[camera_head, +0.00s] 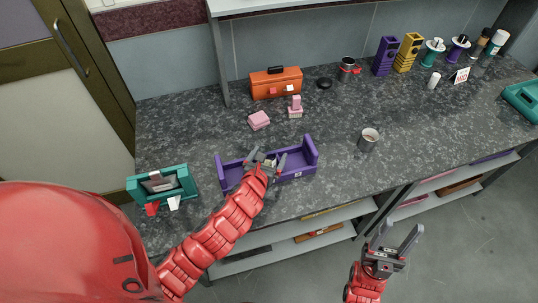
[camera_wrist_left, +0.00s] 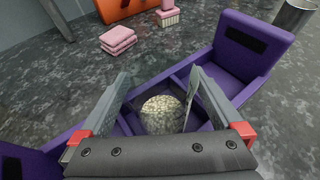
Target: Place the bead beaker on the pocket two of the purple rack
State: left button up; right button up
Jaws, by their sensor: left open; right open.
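The purple rack (camera_head: 311,150) stands near the front of the counter, with tall ends and low dividers. The bead beaker (camera_wrist_left: 161,115), a clear cup full of pale beads, is upright in the middle part of the rack in the left wrist view. My left gripper (camera_head: 267,158) is over the rack, open, with one finger on each side of the beaker. Its fingers partly hide the beaker, and I cannot tell if the beaker's base rests on the rack floor. My right gripper (camera_head: 398,235) is open and empty, in front of the counter.
A teal holder (camera_head: 185,172) is left of the rack. A grey metal cup (camera_head: 368,140) is to the right. Purple and yellow racks and spools stand along the back right.

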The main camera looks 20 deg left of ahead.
pick_arm(q)
jog(key=shift+r, duration=0.15)
jog(key=shift+s, duration=0.2)
jog(key=p+v, duration=0.1)
jog(key=v, duration=0.5)
jog(key=shift+s+r, duration=0.1)
jog(key=shift+r, duration=0.2)
jog(key=p+v, duration=0.4)
jog(key=v, duration=0.1)
jog(key=shift+s+f, duration=0.15)
